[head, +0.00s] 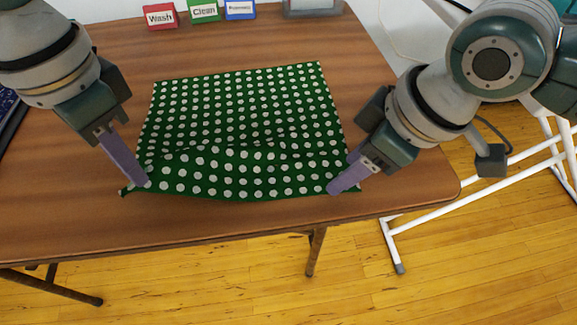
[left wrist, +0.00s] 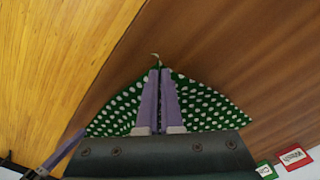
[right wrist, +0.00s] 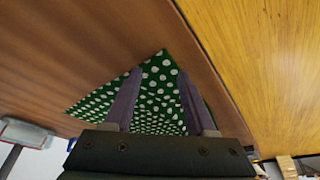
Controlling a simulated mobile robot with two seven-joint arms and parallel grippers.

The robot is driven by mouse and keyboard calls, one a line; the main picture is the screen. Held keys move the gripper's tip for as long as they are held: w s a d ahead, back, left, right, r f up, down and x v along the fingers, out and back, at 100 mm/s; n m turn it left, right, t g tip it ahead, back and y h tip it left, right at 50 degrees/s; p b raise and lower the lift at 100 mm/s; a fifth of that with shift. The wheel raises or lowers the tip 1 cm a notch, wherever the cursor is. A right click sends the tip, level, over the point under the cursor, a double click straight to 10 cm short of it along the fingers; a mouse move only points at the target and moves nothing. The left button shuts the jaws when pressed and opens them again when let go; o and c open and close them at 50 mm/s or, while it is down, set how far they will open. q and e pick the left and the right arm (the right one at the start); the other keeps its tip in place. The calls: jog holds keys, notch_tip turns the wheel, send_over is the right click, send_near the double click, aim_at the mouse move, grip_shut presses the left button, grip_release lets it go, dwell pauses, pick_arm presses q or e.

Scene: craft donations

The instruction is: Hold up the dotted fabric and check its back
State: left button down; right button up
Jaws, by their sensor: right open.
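The dotted fabric (head: 235,115), green with white dots, lies spread on the brown table, with a low ripple across its near part. My left gripper (head: 146,183) is at its near left corner. In the left wrist view the fingers (left wrist: 159,75) are together with the corner tip of the fabric (left wrist: 205,105) poking out beyond them. My right gripper (head: 333,190) is at the near right corner. In the right wrist view its fingers (right wrist: 160,76) stand apart, with the fabric corner (right wrist: 155,90) between them. The back of the fabric is hidden.
A red "Wash" sign (head: 160,16), a green "Clean" sign (head: 204,10) and a blue sign (head: 240,9) stand past the table's far edge, with a grey item (head: 313,8) to their right. A dark object (head: 14,125) is at the left. The wooden table (head: 230,218) is bare around the fabric.

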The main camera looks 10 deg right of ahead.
jog(key=shift+f, duration=0.2)
jog(key=shift+c, duration=0.2)
jog(key=shift+c, duration=0.7)
jog(key=c, duration=0.7)
grip_shut()
jog(key=shift+r, duration=2.5)
